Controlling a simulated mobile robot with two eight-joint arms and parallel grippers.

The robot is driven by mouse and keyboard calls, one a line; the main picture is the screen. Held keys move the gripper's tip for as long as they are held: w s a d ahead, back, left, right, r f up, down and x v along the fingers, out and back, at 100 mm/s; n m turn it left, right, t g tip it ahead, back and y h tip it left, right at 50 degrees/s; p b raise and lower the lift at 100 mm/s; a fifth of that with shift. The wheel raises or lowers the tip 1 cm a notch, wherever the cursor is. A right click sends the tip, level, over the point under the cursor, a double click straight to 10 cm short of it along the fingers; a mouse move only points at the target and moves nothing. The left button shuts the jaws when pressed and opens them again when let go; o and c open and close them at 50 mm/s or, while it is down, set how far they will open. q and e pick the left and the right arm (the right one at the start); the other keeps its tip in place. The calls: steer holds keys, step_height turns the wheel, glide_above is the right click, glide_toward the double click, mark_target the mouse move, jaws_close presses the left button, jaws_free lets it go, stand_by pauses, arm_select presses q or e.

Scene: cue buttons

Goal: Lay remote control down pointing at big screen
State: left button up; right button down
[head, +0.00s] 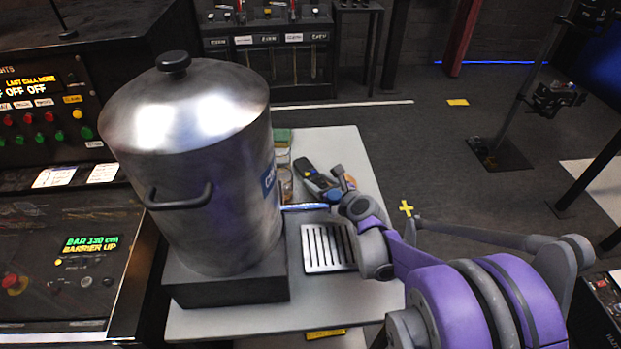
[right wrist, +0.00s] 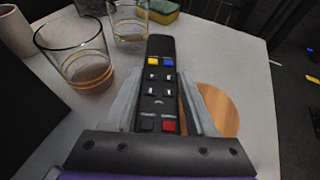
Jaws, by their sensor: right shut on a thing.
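A black remote control (right wrist: 161,75) with yellow, blue and red buttons lies between the fingers of my right gripper (right wrist: 163,108), which is shut on it. In the head view the remote (head: 306,167) shows above the white table, its far end toward the back left. My right gripper (head: 333,186) is at its near end there. I cannot tell whether the remote touches the table. A dark blue screen (head: 597,65) is cut off at the upper right edge of the head view. My left gripper is not in view.
A big steel urn (head: 190,150) stands on the left of the white table (head: 350,150), beside a slotted drip tray (head: 327,248). Glasses (right wrist: 75,55) (right wrist: 128,22), a sponge (right wrist: 160,10) and a round wooden disc (right wrist: 217,108) are near the remote.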

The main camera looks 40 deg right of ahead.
mark_target(315, 179)
steer(key=x, duration=0.4)
steer(key=shift+w, duration=0.2)
steer(key=shift+f, duration=0.1)
steer(key=shift+s, duration=0.1)
steer(key=shift+f, duration=0.15)
steer(key=shift+c, duration=1)
jaws_free()
